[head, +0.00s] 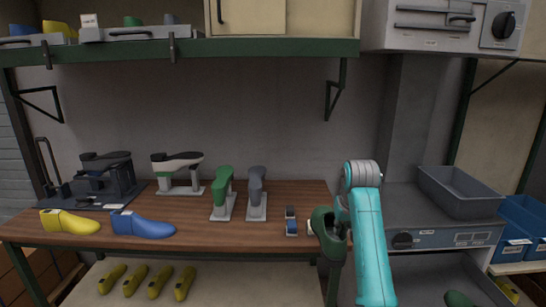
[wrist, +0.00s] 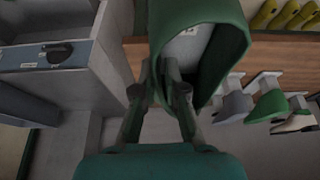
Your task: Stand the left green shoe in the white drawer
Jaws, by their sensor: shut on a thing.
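My gripper (wrist: 158,78) is shut on a green shoe (wrist: 205,22) at the top middle of the wrist view. A pale label shows on the shoe's underside or open end. In the head view the held shoe (head: 323,224) is tilted, beside my teal arm and in front of the table's right end. The pale drawer (head: 405,270) is pulled out at the lower right, below the grey machine. Another green shoe (head: 459,299) lies in it, cut off by the frame's lower edge. I cannot tell which of the two is the left shoe.
The wooden table (head: 275,228) bears a yellow shoe (head: 68,221), a blue shoe (head: 142,225), shoes on stands and small blocks. A grey bin (head: 460,192) sits on the machine (head: 445,235). Yellow lasts (head: 156,283) lie on the lower shelf. Blue crates (head: 522,225) stand far right.

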